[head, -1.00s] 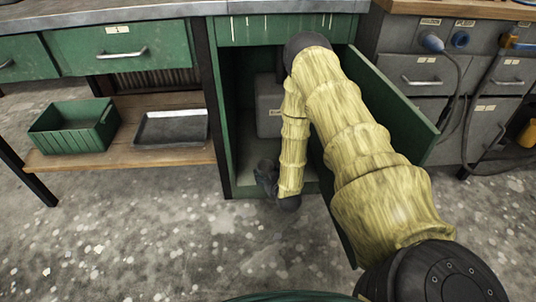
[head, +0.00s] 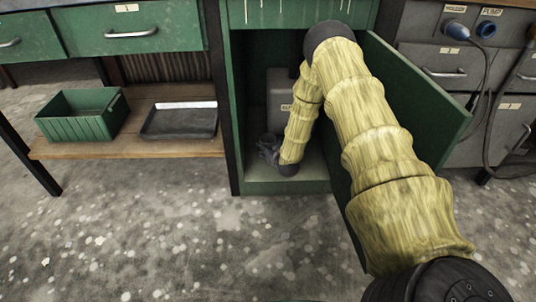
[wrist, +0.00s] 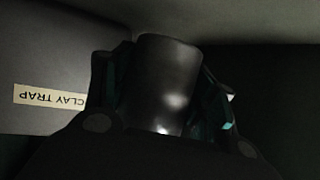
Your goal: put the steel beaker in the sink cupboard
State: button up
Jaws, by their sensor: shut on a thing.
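The steel beaker (wrist: 165,85) is a dark, shiny cylinder in the wrist view, between the two fingers of my gripper (wrist: 162,92). My gripper is shut on it. In the head view my gripper (head: 269,150) is inside the open green sink cupboard (head: 285,187), low and near its left front. The beaker shows there only as a small dark shape (head: 268,139) at the gripper. Whether it touches the cupboard floor cannot be told.
A grey box labelled CLAY TRAP (wrist: 45,65) stands in the cupboard behind my gripper. The cupboard door (head: 418,95) is swung open to the right, beside my arm. A green bin (head: 82,125) and a dark tray (head: 180,122) lie on the wooden shelf at left.

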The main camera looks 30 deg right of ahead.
jog(key=shift+w+d+f+b, duration=0.1)
jog(key=shift+w+f+b, duration=0.1)
jog(key=shift+f+b, duration=0.7)
jog(key=shift+w+d+f+b, duration=0.1)
jog(key=shift+w+f+b, duration=0.05)
jog(key=shift+f+b, duration=0.65)
jog(key=shift+f, duration=0.1)
jog(key=shift+a, duration=0.1)
jog(key=o, duration=1.2)
jog(key=shift+f, duration=0.1)
jog(key=shift+c, duration=0.2)
